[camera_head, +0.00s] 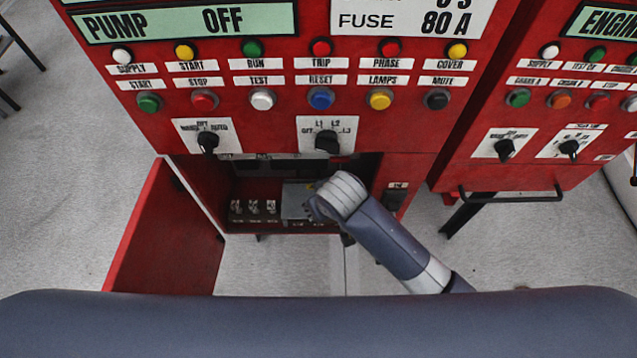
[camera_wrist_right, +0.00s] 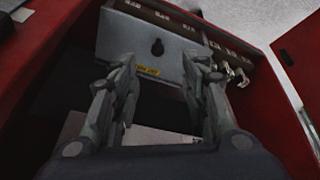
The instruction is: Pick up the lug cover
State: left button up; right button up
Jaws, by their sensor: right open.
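The lug cover looks like a pale grey plate (camera_head: 293,199) inside the open lower compartment of the red pump panel. In the right wrist view the plate (camera_wrist_right: 135,40) has a dark keyhole-shaped slot and a small yellow label. My right arm reaches into the compartment from the lower right in the head view and hides part of the plate. My right gripper (camera_wrist_right: 163,75) is open and empty. Its two fingers point at the plate, near its lower edge; I cannot tell whether they touch it. My left gripper is not in view.
Several exposed terminal lugs (camera_head: 255,207) sit left of the plate and also show in the right wrist view (camera_wrist_right: 236,74). The red compartment door (camera_head: 165,235) hangs open at the left. Knobs (camera_head: 327,142) stick out above the opening. An engine panel (camera_head: 545,110) stands at the right.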

jog(key=x, duration=1)
jog(key=shift+w+d, duration=0.15)
jog(key=shift+w+f, duration=0.1)
jog(key=shift+f, duration=0.2)
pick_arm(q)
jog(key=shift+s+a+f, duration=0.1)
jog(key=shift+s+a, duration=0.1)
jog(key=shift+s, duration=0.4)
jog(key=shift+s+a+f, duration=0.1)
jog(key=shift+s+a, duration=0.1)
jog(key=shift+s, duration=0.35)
pick_arm(e)
grip_shut()
